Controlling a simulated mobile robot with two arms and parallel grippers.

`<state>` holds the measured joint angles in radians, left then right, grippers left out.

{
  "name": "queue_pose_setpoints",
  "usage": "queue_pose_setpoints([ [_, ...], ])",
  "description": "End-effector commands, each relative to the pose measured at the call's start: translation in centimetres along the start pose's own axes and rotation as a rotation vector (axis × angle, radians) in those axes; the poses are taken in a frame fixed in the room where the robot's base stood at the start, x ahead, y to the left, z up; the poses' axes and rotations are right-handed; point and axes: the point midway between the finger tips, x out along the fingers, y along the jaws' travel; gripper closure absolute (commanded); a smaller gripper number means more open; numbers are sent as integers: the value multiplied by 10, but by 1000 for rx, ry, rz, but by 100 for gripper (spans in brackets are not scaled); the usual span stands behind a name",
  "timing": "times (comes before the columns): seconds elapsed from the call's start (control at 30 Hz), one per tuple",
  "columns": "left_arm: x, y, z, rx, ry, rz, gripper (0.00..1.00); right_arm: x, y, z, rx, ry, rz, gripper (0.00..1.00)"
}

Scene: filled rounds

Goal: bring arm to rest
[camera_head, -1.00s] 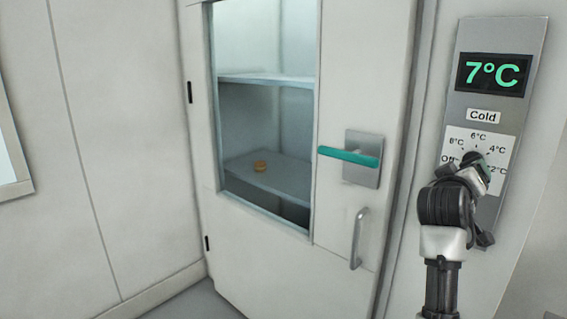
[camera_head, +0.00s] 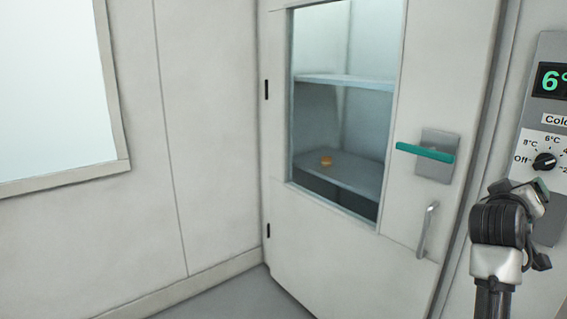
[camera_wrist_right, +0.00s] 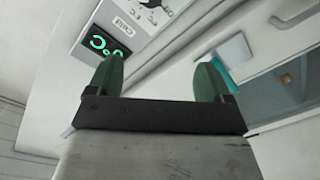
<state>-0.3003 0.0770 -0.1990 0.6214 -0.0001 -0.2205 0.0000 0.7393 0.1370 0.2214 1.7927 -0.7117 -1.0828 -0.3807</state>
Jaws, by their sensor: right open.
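My right gripper (camera_head: 540,190) is at the right of the head view, below and apart from the dial. In the right wrist view its two green fingertips (camera_wrist_right: 158,80) stand wide apart with nothing between them. The dial (camera_head: 545,161) sits on a grey control panel (camera_head: 553,112), partly cut off by the picture's right edge. The panel's display (camera_head: 553,81) shows a green 6, and the rest of the reading is cut off. The display also shows in the wrist view (camera_wrist_right: 105,45). My left gripper is in neither view.
A closed cold-room door (camera_head: 345,262) has a window, a teal latch handle (camera_head: 425,152) and a grey pull handle (camera_head: 427,229). Behind the glass a small orange item (camera_head: 326,160) lies on a lower shelf. A wall window (camera_head: 50,95) is at left. The floor before the door looks clear.

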Motion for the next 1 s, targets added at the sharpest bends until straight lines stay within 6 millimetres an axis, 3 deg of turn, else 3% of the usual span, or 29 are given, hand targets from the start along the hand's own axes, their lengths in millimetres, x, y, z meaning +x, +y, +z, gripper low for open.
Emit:
queue_pose_setpoints([
  [0.23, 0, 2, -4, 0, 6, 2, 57, 7, -45, 16, -46, 3, -75, 19],
  [0.37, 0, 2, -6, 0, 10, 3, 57, 9, -80, 31, -80, 3, -136, 19],
  [0.57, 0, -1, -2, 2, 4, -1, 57, 8, -154, 72, -139, -7, -266, 19],
  [0.67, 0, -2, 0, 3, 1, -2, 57, 2, -202, 106, -173, -20, -357, 19],
  [0.77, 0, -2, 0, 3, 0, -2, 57, -14, -259, 155, -206, -48, -472, 19],
  [0.9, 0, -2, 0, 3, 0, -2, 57, -47, -327, 233, -239, -104, -624, 19],
  [1.0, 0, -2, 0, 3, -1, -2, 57, -78, -365, 293, -252, -156, -726, 19],
])
